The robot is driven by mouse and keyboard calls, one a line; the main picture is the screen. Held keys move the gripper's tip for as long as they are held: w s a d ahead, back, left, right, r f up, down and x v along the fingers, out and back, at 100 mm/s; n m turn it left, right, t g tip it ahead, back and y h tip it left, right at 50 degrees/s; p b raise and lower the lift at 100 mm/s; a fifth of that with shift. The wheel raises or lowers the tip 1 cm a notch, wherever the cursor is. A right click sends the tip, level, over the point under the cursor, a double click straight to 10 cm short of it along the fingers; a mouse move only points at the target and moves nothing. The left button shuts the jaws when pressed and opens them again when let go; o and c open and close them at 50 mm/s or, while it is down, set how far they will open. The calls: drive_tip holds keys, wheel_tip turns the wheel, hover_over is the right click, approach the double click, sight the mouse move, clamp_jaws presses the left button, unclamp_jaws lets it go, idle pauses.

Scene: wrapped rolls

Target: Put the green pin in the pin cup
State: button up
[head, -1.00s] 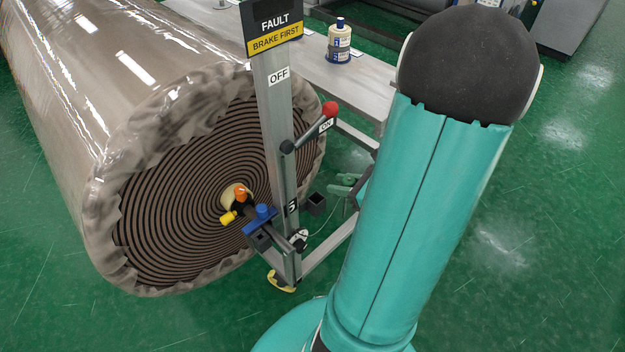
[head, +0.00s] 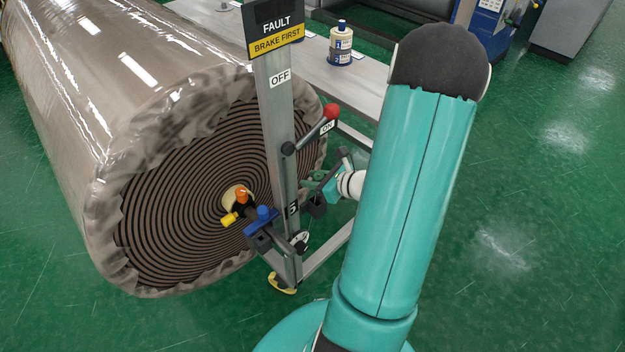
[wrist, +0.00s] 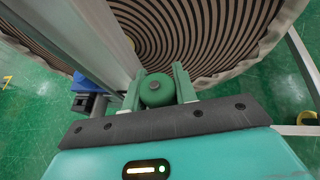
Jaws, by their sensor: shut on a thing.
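The green pin (wrist: 157,90) shows end-on in the wrist view, between the two green fingers of my gripper (wrist: 158,86), which is shut on it. In the head view my gripper (head: 312,183) is small, just right of the grey post and partly hidden, so the pin is not clear there. A small dark square cup (head: 317,207), which looks like the pin cup, sits on the stand right of the post, just below my gripper. The cup is not clearly seen in the wrist view.
The grey post (head: 277,130) carries a red-knobbed lever (head: 331,111) close above my gripper.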

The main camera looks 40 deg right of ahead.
drive_tip(key=shift+w+f, duration=0.2)
drive_tip(key=shift+f, duration=0.25)
drive_tip(key=o, duration=0.7)
drive_tip(key=shift+o, duration=0.2)
